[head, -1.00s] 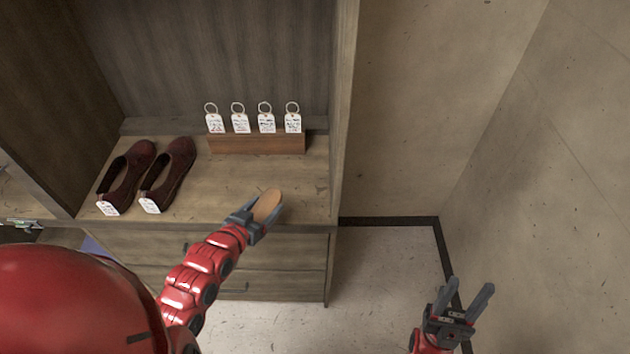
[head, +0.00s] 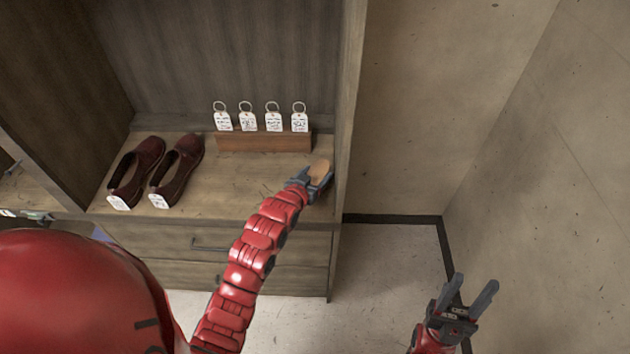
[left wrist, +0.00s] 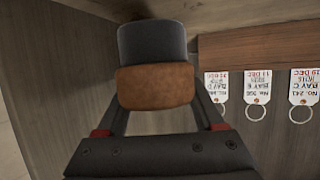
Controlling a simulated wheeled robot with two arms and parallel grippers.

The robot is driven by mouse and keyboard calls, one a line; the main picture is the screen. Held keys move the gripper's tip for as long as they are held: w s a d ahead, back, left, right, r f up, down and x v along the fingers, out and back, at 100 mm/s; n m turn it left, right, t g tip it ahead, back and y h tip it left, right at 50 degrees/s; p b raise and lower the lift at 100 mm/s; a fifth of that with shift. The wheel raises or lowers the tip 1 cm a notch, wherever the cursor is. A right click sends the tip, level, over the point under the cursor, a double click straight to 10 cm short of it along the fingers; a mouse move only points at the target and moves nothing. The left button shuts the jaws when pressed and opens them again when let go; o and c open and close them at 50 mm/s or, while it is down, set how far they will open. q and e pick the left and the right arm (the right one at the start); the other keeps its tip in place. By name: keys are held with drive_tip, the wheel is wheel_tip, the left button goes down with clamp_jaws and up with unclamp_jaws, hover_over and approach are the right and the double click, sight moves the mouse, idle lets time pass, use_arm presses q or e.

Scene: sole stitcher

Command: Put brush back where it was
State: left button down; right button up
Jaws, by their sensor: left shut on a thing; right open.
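The brush (head: 320,171) has a tan wooden top and is held in my left gripper (head: 308,181), over the right end of the wooden shelf. In the left wrist view the brush (left wrist: 156,86) shows a brown block and a dark grey part between the fingers of my left gripper (left wrist: 158,110). I cannot tell whether the brush touches the shelf. My right gripper (head: 467,297) is open and empty, low at the right over the floor.
A wooden block (head: 262,142) with several ring tags stands at the back of the shelf (head: 235,190). Two dark red shoes (head: 175,170) with tags stand at the left. The cabinet's right side panel (head: 350,110) is close beside the brush. Drawers (head: 225,245) lie below.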

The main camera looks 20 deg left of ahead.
sight(315, 183)
use_arm(q)
wheel_tip(315, 183, down, 3)
drive_tip(key=shift+f+p, duration=0.15)
drive_tip(key=shift+p, duration=0.35)
drive_tip(key=shift+a, duration=0.1)
drive_tip(key=shift+f, duration=0.2)
drive_tip(key=shift+c, duration=1.5)
unclamp_jaws()
drive_tip(key=shift+r, duration=0.1)
